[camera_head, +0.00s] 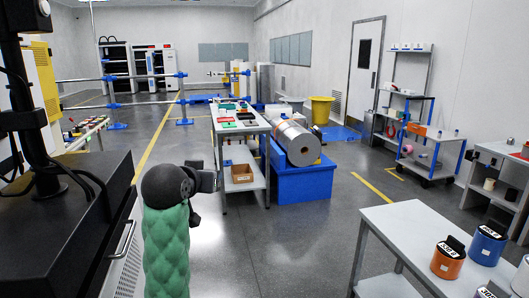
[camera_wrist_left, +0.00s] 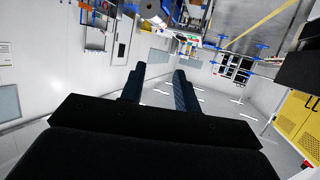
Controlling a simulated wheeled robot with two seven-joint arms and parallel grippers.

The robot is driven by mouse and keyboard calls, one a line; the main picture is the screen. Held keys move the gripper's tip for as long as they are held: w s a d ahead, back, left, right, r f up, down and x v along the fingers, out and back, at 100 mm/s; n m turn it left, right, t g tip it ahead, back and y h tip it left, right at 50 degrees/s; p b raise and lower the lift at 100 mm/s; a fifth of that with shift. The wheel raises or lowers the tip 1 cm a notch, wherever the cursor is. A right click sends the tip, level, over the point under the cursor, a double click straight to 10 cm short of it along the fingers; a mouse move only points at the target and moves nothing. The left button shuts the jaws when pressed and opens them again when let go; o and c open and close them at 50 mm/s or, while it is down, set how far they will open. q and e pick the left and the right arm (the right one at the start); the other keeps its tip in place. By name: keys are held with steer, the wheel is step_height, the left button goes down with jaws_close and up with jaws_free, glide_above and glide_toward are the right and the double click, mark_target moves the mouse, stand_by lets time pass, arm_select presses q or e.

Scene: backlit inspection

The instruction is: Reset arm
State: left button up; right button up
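My left gripper (camera_wrist_left: 157,80) shows in the left wrist view with two dark fingers apart and only empty space between them. In the head view an arm of mine with a green padded sleeve rises from the bottom edge, left of centre, and ends in a dark joint; its fingers cannot be made out there. It is over open floor, apart from the tables. The left wrist picture is upside down, with the room's floor and furniture toward its top. My right gripper is in neither view.
A grey table (camera_head: 396,219) with orange and blue containers (camera_head: 487,246) stands at the lower right. A workbench (camera_head: 261,127) and a blue stand (camera_head: 301,184) with a metal roll (camera_head: 296,142) are ahead. A black-topped cabinet (camera_head: 70,230) is close on the left. Floor between is clear.

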arm_select(q)
steer(key=s+f+g, duration=0.2)
steer(key=s+f, duration=0.5)
steer(key=f, duration=0.4)
steer(key=s+f+g, duration=0.2)
steer(key=s+f, duration=0.4)
steer(key=f, duration=0.6)
steer(key=s+f+g, duration=0.2)
steer(key=s+f, duration=0.5)
steer(key=f, duration=0.4)
steer(key=s+f+g, duration=0.2)
steer(key=s+f, duration=0.6)
steer(key=s, duration=0.3)
steer(key=s+f+g+y+p, duration=0.1)
steer(key=s+f+g, duration=0.2)
steer(key=s+f, duration=0.5)
steer(key=s, duration=0.3)
steer(key=shift+s+d+f+g, duration=0.25)
steer(key=shift+s+f+g, duration=0.05)
steer(key=shift+s, duration=0.05)
